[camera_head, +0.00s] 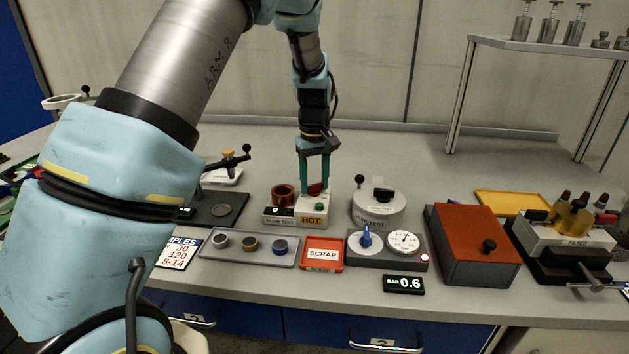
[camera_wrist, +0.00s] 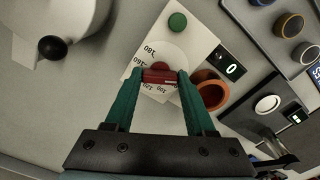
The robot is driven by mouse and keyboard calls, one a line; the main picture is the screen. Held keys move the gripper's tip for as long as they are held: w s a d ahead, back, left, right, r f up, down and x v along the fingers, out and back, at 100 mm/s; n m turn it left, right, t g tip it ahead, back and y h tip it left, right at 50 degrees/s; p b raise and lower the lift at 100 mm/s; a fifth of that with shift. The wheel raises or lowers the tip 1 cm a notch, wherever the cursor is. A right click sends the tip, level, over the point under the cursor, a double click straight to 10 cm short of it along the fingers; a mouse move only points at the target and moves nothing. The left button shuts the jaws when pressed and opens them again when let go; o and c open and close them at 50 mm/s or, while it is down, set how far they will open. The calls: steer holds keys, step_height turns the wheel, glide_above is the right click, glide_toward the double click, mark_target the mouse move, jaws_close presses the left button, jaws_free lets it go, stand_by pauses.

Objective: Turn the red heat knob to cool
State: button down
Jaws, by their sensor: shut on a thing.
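The red heat knob (camera_wrist: 160,76) sits on a white dial with numbers, on top of a pale box (camera_head: 312,208). In the head view the knob (camera_head: 316,188) is partly hidden by my fingers. My gripper (camera_wrist: 158,78) points down over the box, and its two green fingers are shut on the knob, one on each side. It also shows in the head view (camera_head: 315,188). A green button (camera_wrist: 177,21) is on the box top. I cannot read which dial mark the knob points to.
A copper-coloured cup (camera_head: 283,195) stands at the box's left. A round white device (camera_head: 378,206) with a black ball handle is close on the right. A tray of samples (camera_head: 243,250), a red SCRAP tray (camera_head: 323,254) and a gauge box (camera_head: 387,249) lie in front.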

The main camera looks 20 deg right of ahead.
stand_by(0.4)
steer(key=shift+c, duration=1.2)
jaws_free()
steer(key=shift+r, duration=0.1)
step_height(320, 180, up, 11)
steer(key=b, duration=0.2)
steer(key=shift+f, duration=0.2)
steer(key=s+a+f, duration=0.1)
steer(key=a+f, duration=0.1)
steer(key=a, duration=0.8)
steer(key=s+a+f, duration=0.1)
steer(key=a, duration=0.9)
steer(key=s+a+f+m+t, duration=0.1)
steer(key=s+a+f, duration=0.2)
steer(key=s+a, duration=0.7)
steer(key=a, duration=0.2)
steer(key=shift+a+f+t, duration=0.2)
steer(key=shift+a+t, duration=0.1)
steer(key=shift+a, duration=0.05)
